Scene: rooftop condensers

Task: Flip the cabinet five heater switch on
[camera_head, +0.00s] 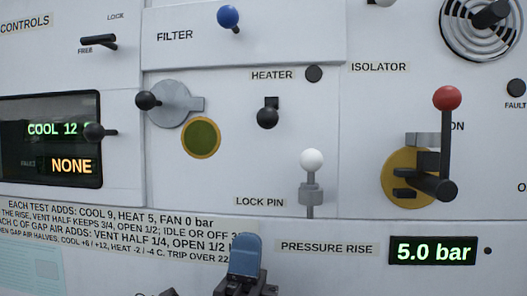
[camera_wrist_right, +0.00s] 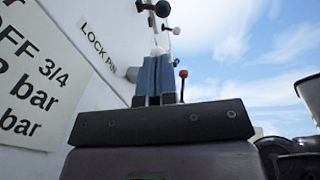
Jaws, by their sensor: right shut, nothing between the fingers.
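The heater switch (camera_head: 267,117) is a short black ball-ended toggle under the HEATER label (camera_head: 272,75), and its ball hangs below its dark mount. A dark, unlit round lamp (camera_head: 313,74) sits right of the label. My right gripper (camera_head: 244,246) is at the bottom of the head view, below the switch and apart from it. In the wrist view its blue-grey fingers (camera_wrist_right: 155,72) are together and empty. No cabinet number is readable. My left gripper is not in view.
The white-knobbed lock pin (camera_head: 311,160) stands right of and below the switch. The red-knobbed isolator lever (camera_head: 447,98) sticks out farther right. A black-knobbed handle (camera_head: 149,100) is to the left. The pressure display (camera_head: 433,251) reads 5.0 bar.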

